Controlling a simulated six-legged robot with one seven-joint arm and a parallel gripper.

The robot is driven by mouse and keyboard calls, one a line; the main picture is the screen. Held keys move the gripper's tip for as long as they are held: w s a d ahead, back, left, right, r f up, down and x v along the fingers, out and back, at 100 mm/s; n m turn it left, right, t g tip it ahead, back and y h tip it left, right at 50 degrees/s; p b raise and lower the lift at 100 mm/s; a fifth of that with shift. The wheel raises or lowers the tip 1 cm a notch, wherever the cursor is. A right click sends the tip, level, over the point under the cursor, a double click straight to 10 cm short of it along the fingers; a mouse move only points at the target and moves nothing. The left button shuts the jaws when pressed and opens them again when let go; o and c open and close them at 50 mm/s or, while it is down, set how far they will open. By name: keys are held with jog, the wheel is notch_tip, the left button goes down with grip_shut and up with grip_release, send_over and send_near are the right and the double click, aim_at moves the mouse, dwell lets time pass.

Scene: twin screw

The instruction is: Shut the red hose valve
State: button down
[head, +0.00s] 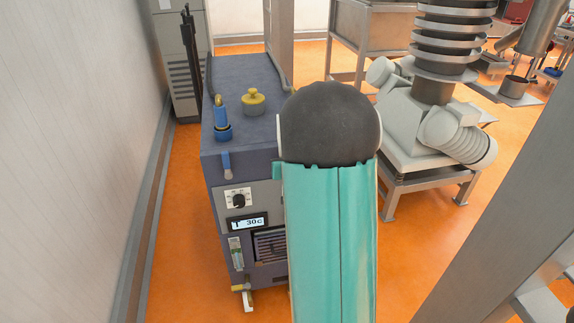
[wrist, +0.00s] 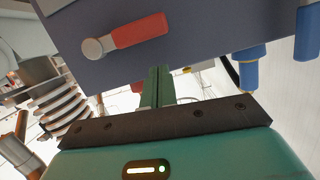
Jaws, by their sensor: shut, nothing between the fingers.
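The red hose valve handle (wrist: 140,31) shows in the wrist view, upper left of centre. It is a red lever with a round grey pivot at its left end, lying slightly tilted across the blue-grey face of a machine (wrist: 205,48). My gripper (wrist: 158,72) is shut and empty. Its green fingers appear just below the lever in the picture and look apart from it. The gap in depth is hard to tell. In the head view my arm covers the right part of the machine (head: 246,77), and the red valve and my gripper are hidden.
Blue fittings (wrist: 250,68) stand at the machine's edge in the wrist view. In the head view, a blue fitting (head: 222,125) and a yellow knob (head: 253,98) stand on top. A wall is close at left. A metal stand (head: 405,150) is at right.

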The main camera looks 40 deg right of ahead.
jog(key=r+v, duration=0.1)
jog(key=v, duration=0.9)
jog(key=s+a+r+n+g+y, duration=0.1)
jog(key=a+r+g+y, duration=0.15)
jog(key=a, duration=0.55)
jog(key=s+a+r+n+g+y, duration=0.1)
jog(key=a+r+n, duration=0.15)
jog(key=a, duration=0.55)
jog(key=s+a+r+n+g+y, duration=0.3)
jog(key=s+a+g, duration=0.1)
jog(key=s+a, duration=1)
